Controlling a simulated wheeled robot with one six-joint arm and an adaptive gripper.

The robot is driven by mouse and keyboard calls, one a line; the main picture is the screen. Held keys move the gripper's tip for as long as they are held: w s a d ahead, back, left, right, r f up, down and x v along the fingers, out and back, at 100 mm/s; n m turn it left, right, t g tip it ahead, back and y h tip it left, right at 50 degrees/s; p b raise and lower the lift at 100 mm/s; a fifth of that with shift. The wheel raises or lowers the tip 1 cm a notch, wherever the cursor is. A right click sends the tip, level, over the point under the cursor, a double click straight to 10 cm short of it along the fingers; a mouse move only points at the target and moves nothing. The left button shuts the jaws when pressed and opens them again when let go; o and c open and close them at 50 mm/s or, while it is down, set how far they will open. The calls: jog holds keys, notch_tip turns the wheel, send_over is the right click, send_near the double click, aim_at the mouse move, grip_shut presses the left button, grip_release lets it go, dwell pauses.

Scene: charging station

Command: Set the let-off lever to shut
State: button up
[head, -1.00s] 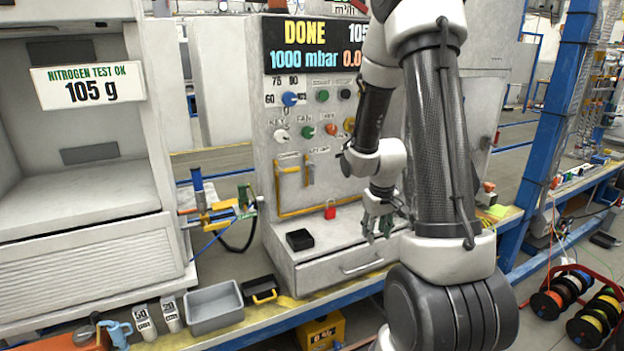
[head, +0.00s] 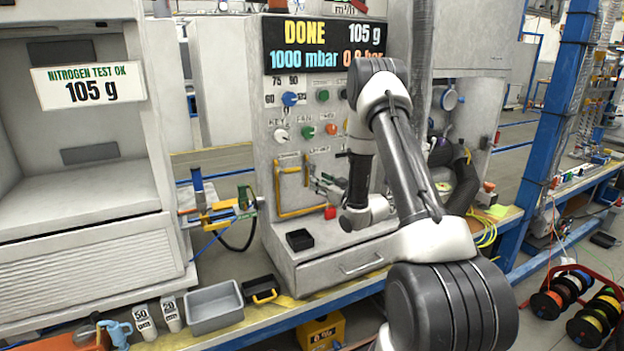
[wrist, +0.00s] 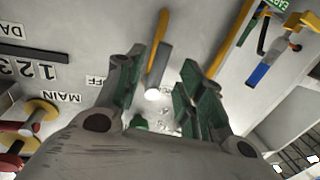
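On the grey panel, a short lever (head: 308,168) hangs down to the right of the yellow pipe (head: 279,188); labels above it are too small to read, so I cannot confirm it is the let-off lever. My gripper (head: 319,184) is just right of it, pointing left at the panel. In the wrist view, a lever with a yellow end and grey body (wrist: 157,55) lies between the green fingers of my gripper (wrist: 162,64). The fingers are apart, with gaps visible on both sides of the lever. No contact shows.
Knobs, including a blue one (head: 289,99), sit above on the panel. The display (head: 315,45) reads DONE, 105 g. A blue-handled tool (wrist: 264,70) is at upper right in the wrist view.

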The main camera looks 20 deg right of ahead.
aim_at(311, 173)
jog(key=x, duration=0.5)
jog(key=shift+w, duration=0.15)
jog(key=shift+c, duration=0.3)
grip_shut()
